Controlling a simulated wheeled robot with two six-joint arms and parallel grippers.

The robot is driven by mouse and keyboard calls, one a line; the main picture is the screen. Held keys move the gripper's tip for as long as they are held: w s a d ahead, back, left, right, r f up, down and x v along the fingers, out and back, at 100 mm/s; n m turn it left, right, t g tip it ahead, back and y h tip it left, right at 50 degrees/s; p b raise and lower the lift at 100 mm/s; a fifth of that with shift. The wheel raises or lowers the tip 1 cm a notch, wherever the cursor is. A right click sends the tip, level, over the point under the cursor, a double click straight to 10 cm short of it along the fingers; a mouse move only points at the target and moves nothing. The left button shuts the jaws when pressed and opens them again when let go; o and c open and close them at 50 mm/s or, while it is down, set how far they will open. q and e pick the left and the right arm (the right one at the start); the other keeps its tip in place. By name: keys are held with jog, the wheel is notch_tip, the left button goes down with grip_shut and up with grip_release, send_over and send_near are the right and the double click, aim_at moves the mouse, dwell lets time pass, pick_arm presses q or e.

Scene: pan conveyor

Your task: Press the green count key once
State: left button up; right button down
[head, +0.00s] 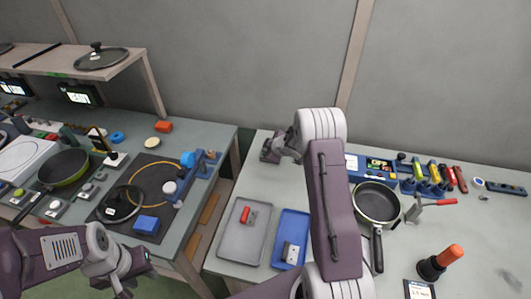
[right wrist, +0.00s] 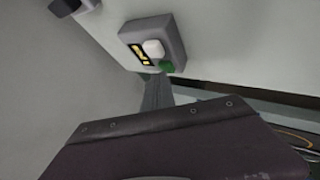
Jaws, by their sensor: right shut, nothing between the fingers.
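The green key (right wrist: 166,66) shows in the right wrist view on the lower corner of a grey counter box (right wrist: 158,40). A white key (right wrist: 153,48) sits just above it, and a dark display with yellow marks (right wrist: 140,54) is to the left. My right gripper (right wrist: 156,80) is shut and empty, its tip just below and left of the green key; contact cannot be told. In the head view my right gripper (head: 269,156) is at the far left edge of the right table. I cannot make out the box there. My left gripper (head: 124,290) is low at the left; its jaws are unclear.
The right table holds a grey tray (head: 230,242) with a red item, a blue tray (head: 303,227), a frying pan (head: 354,207) and a tool rack (head: 425,189). The left table carries pans, a lid (head: 135,213) and a blue block (head: 146,225). A gap separates the tables.

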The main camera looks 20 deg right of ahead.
jog(key=shift+r+p, duration=0.85)
jog(key=shift+p, duration=0.1)
notch_tip(320, 180, up, 5)
jog(key=p, duration=0.5)
dwell(0.5)
